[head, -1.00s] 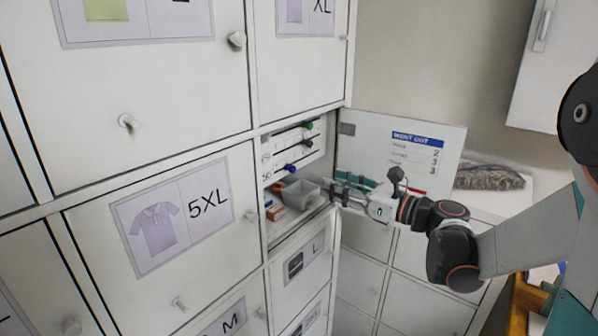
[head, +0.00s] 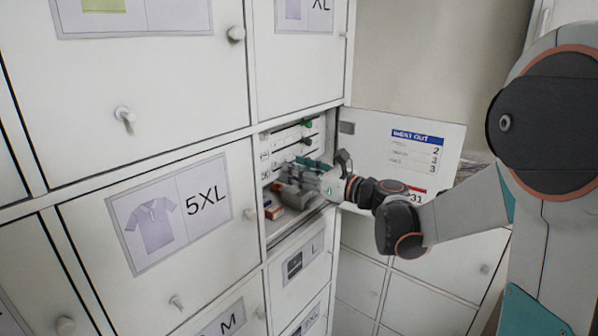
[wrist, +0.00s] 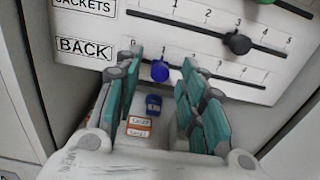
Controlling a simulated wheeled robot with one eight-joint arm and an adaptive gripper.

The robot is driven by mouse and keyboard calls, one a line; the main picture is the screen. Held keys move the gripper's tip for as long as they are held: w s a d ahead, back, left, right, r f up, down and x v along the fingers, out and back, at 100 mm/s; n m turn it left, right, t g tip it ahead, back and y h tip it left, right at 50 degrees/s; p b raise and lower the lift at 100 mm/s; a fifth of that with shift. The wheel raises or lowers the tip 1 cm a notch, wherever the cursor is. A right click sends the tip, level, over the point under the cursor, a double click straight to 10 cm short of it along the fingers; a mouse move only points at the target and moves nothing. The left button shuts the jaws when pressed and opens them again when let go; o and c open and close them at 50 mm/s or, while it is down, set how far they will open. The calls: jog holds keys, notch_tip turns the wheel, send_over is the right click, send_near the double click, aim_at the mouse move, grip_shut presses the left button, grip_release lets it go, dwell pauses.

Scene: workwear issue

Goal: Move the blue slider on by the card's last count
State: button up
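The blue slider (wrist: 160,71) sits near mark 1 on the bottom rail, labelled BACK, of the white slider board (wrist: 215,30). My gripper (wrist: 161,62) is open, with its teal fingers on either side of the slider and a gap to each. In the head view my gripper (head: 297,175) reaches into the open compartment and hides the blue slider. The WENT OUT card (head: 415,155) is on the inside of the open door. Its counts seem to read 2, 3 and 3 from top to bottom; the text is small.
A dark slider (wrist: 238,43) is near 3 on the JACKETS rail, with a green slider (head: 306,124) above. Small orange-labelled boxes (wrist: 139,127) and a blue item (wrist: 153,104) lie below the board. The open door (head: 372,132) stands right of the compartment.

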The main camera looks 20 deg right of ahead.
jog(key=shift+c, duration=0.6)
grip_shut()
jog(key=w+d, duration=0.2)
jog(key=d, duration=0.1)
jog(key=w+d, duration=0.2)
jog(key=d, duration=0.1)
jog(key=w+d, duration=0.2)
jog(key=shift+w+d, duration=0.2)
jog(key=shift+d, duration=0.2)
jog(key=shift+o, duration=0.6)
grip_release()
jog(key=v, duration=1.2)
